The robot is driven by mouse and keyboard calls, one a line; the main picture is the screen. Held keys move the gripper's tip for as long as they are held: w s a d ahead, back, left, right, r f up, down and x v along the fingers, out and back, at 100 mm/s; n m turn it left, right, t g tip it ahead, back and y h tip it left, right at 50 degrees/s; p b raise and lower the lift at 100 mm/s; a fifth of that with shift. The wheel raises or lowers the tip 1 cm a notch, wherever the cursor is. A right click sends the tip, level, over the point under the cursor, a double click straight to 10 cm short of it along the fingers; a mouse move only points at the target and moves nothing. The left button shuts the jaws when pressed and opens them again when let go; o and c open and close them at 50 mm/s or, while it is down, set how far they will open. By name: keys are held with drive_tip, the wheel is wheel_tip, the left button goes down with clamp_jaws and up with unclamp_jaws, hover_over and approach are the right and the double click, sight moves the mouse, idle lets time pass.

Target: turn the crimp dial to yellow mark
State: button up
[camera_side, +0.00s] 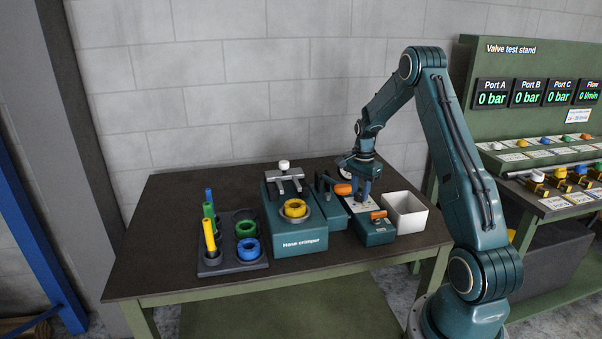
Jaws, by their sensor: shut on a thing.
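My gripper (365,199) points down over a pale marked plate (352,203) to the right of the teal hose crimper (300,240). Its fingers are shut on a small part at this plate, which seems to be the crimp dial. The dial is hidden by the fingers, and I cannot make out its pointer or the yellow mark. The crimper holds a yellow ring (295,208) in its round seat.
An orange-tipped lever (342,189) stands just left of my gripper. A teal block (375,230) with an orange part is in front, a white open bin (405,212) to the right. A dark rack (232,265) with colored rods and rings stands left. The table's front left is clear.

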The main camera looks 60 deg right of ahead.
sight(360, 193)
drive_tip(key=shift+m, duration=0.3)
drive_tip(key=o, duration=1)
drive_tip(key=shift+r, duration=0.15)
wheel_tip(360, 193, up, 14)
drive_tip(key=shift+f, duration=0.25)
